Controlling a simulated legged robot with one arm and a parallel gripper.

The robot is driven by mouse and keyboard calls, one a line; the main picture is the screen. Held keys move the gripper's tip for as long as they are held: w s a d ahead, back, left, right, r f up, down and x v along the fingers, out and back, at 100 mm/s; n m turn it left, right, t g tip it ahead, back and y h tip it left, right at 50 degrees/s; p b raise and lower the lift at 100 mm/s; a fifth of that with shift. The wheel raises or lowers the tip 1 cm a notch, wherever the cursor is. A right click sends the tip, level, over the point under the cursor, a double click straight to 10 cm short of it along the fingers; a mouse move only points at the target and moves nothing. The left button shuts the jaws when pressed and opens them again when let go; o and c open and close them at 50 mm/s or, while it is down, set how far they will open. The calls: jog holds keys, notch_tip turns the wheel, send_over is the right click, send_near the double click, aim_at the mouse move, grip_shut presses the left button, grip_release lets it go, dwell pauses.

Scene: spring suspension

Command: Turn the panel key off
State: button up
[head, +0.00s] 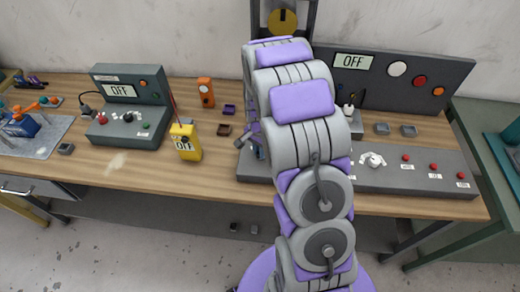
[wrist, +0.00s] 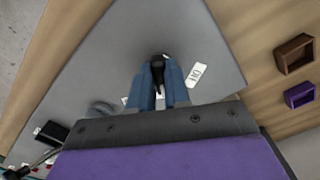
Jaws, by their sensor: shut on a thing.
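The grey control panel (wrist: 150,25) fills much of the wrist view. A small black key (wrist: 158,72) stands on it, with a white label reading "ON" (wrist: 197,74) beside it. My gripper (wrist: 159,85) has its blue fingers shut around the key. In the head view, my arm hides the key and most of my gripper (head: 259,151), which is at the left end of the low panel (head: 420,181).
A white knob (head: 372,160) and several red buttons sit on the low panel. A yellow meter (head: 185,142), an orange device (head: 205,93) and a grey box with an "OFF" display (head: 130,110) stand left on the wooden bench. Small brown (wrist: 294,54) and purple (wrist: 299,95) trays lie nearby.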

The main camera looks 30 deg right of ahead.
jog(key=shift+n, duration=0.3)
grip_shut()
jog(key=n+p, duration=0.2)
jog(key=n, duration=0.3)
jog(key=shift+d+r+p, duration=0.1)
jog(key=shift+r+p, duration=0.05)
jog(key=shift+p, duration=0.15)
jog(key=n+p, duration=0.2)
jog(key=n, duration=0.4)
jog(key=shift+d, duration=0.1)
jog(key=shift+n, duration=0.3)
jog(key=o, duration=0.7)
grip_release()
jog(key=shift+o, duration=0.2)
notch_tip(320, 180, up, 17)
jog(key=p, duration=0.1)
